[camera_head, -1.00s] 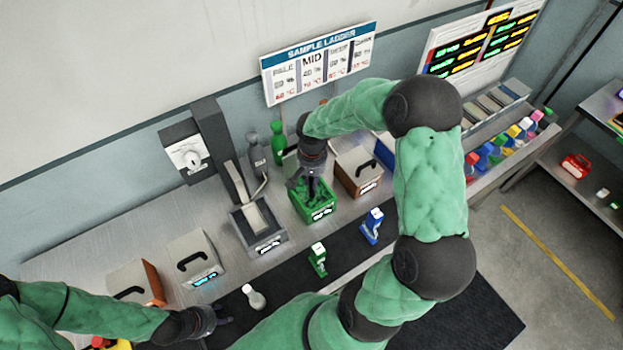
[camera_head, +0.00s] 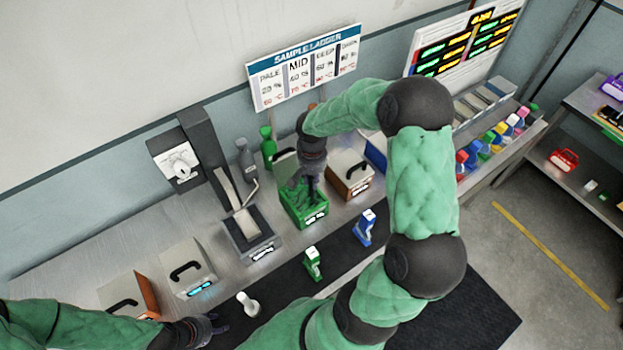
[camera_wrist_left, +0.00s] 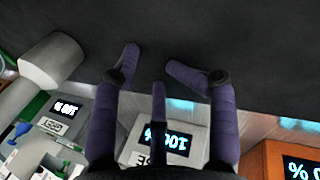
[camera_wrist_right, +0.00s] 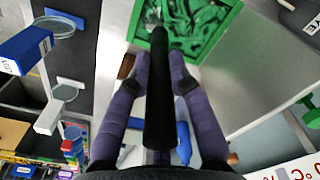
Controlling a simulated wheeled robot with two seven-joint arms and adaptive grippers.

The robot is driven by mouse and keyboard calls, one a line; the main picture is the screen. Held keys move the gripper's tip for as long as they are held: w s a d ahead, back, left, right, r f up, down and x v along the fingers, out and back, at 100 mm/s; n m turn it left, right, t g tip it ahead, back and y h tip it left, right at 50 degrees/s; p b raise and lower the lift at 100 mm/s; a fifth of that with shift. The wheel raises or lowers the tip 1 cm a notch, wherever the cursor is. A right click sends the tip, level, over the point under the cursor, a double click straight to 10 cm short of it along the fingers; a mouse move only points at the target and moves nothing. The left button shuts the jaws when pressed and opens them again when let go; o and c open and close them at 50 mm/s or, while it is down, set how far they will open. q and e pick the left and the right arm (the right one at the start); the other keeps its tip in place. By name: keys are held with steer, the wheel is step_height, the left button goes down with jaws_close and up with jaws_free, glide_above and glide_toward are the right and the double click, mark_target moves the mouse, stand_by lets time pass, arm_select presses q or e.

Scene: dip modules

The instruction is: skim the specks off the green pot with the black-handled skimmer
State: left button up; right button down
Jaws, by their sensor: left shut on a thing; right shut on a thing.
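The green pot (camera_head: 318,220) stands on the bench behind the dark mat, with marbled green liquid inside; it also shows in the right wrist view (camera_wrist_right: 226,45). I cannot make out single specks. My right gripper (camera_head: 309,188) is over the pot, pointing down. In the right wrist view it (camera_wrist_right: 160,65) is shut on the skimmer's black handle (camera_wrist_right: 158,95), which reaches over the pot; the skimmer's head is hard to see. My left gripper (camera_head: 212,326) is low over the front mat; its fingers (camera_wrist_left: 155,65) are drawn in, but what they hold cannot be made out.
White box (camera_head: 187,268) is further left.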

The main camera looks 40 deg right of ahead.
arm_select(q)
steer(key=shift+s+f+b, duration=0.1)
steer(key=shift+f+b, duration=0.3)
steer(key=shift+f, duration=0.15)
arm_select(e)
steer(key=shift+w+d+f, duration=0.1)
steer(key=shift+w+d, duration=0.1)
steer(key=shift+w, duration=1.15)
steer(key=shift+w+d+f, duration=0.1)
steer(key=shift+w+d, duration=0.1)
steer(key=shift+w, duration=1.1)
arm_select(q)
steer(key=shift+d, duration=0.1)
steer(key=shift+f+b, duration=0.35)
arm_select(e)
steer(key=a, duration=0.3)
steer(key=shift+w+a, duration=0.1)
steer(key=shift+w, duration=0.05)
arm_select(q)
steer(key=shift+o, duration=0.5)
steer(key=shift+d+f, duration=0.1)
steer(key=shift+f, duration=0.1)
arm_select(e)
steer(key=shift+s+a+r, duration=0.1)
steer(key=shift+s+a, duration=0.05)
steer(key=shift+s, duration=1.15)
steer(key=shift+s+a, duration=0.15)
steer(key=shift+s, duration=1.1)
steer(key=shift+d, duration=0.15)
